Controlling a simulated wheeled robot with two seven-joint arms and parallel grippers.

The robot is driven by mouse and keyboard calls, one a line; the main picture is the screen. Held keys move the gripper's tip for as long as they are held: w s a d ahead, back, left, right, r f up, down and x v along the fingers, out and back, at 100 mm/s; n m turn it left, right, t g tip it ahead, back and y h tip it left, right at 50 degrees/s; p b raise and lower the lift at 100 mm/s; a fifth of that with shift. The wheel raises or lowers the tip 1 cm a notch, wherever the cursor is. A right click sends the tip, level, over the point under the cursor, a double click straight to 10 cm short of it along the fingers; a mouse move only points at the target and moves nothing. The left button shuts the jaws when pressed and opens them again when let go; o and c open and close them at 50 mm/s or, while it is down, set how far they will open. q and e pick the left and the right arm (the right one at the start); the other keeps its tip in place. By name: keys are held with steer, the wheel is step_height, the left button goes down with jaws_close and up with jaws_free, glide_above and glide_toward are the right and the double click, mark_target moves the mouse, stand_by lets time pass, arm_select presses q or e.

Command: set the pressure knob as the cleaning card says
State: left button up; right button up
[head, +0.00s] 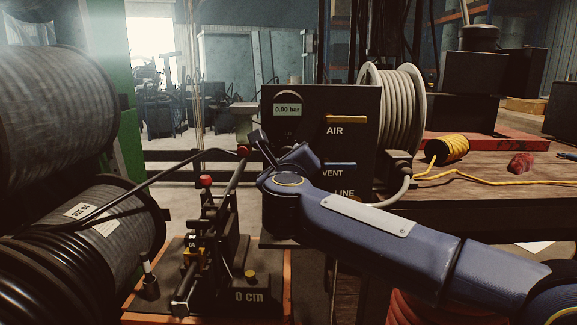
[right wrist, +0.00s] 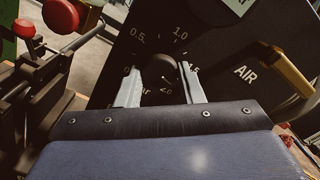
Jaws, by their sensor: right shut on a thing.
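The dark round pressure knob (right wrist: 160,72) sits on the black panel (head: 354,112), with a printed scale around it showing 0.5, 1.0 and 2.0. My right gripper (right wrist: 161,84) has one pale finger on each side of the knob and is shut on it. The display (head: 288,110) above reads 0.00 bar. The cleaning card cannot be made out in these views. My left gripper is not in view.
An orange AIR lever (head: 346,119) and a blue VENT lever (head: 338,165) are on the panel's right. Hose reels (head: 75,225) fill the far left. A wooden bench (head: 480,183) is at right.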

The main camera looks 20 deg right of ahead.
steer(key=shift+f+m, duration=0.1)
steer(key=shift+m, duration=0.4)
steer(key=o, duration=0.9)
steer(key=v, duration=0.7)
steer(key=shift+s+a, duration=0.15)
steer(key=shift+s, duration=0.25)
